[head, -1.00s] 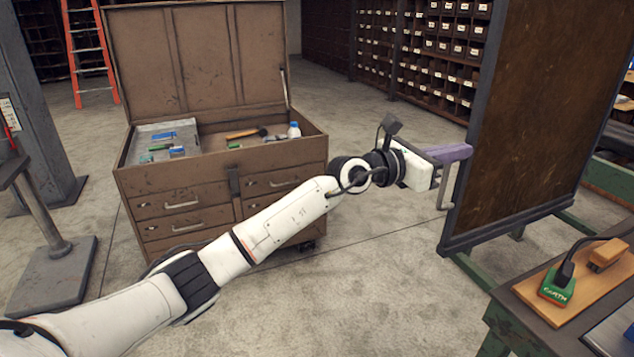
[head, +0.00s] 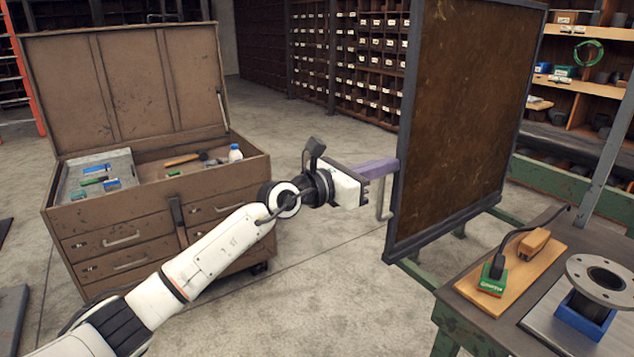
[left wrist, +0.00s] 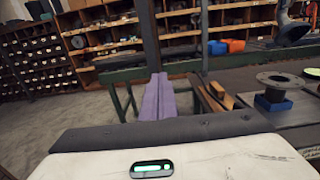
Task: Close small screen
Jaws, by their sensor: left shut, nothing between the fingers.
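The small screen is a dark brown panel in a dark frame (head: 462,120), standing upright right of centre in the head view. A pale bar handle (head: 384,200) is on its near left edge. My left gripper (head: 380,168) has purple fingers, shut together with nothing between them. It reaches from the left to the screen's left edge, just above or beside the handle; I cannot tell whether it touches. In the left wrist view the purple fingers (left wrist: 158,97) lie side by side. My right gripper is out of view.
A workbench (head: 470,292) at lower right holds a wooden board (head: 520,268) with a green tool (head: 492,278), and a flanged pipe (head: 598,285) on a blue support. An open brown tool chest (head: 120,225) stands left. Concrete floor (head: 330,290) is clear between them.

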